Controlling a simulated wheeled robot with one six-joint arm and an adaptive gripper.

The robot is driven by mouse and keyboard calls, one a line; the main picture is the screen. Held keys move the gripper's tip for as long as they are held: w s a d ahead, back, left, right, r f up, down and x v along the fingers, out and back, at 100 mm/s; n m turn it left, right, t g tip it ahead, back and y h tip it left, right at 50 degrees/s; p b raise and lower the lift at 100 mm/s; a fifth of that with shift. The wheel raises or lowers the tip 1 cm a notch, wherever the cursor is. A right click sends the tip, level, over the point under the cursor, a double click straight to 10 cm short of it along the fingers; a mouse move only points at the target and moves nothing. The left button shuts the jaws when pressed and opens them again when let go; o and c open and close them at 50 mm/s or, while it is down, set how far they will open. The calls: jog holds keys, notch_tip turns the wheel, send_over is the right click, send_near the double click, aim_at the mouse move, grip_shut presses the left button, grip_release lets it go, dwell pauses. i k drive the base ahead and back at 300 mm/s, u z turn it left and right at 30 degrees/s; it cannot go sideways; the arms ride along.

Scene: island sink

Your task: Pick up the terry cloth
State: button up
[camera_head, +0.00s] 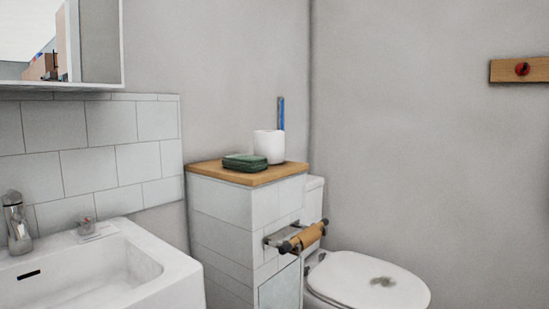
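A folded dark green cloth (246,162), which looks like the terry cloth, lies on the wooden top of the white tiled ledge in the middle of the view. It lies just in front of and to the left of a white cup-like holder (269,146), and seems close to it or touching. Nothing covers the cloth from the front. My gripper does not show in this view.
The ledge's wooden top (210,170) has bare room left of the cloth. A sink (150,285) with a faucet (17,222) is at left, below a mirror cabinet (100,45). A paper roll holder (308,236) juts out from the ledge. A toilet (350,277) stands at right.

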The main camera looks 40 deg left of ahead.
aim_at(246, 163)
jog(key=i, duration=3)
jog(key=u, duration=3.8)
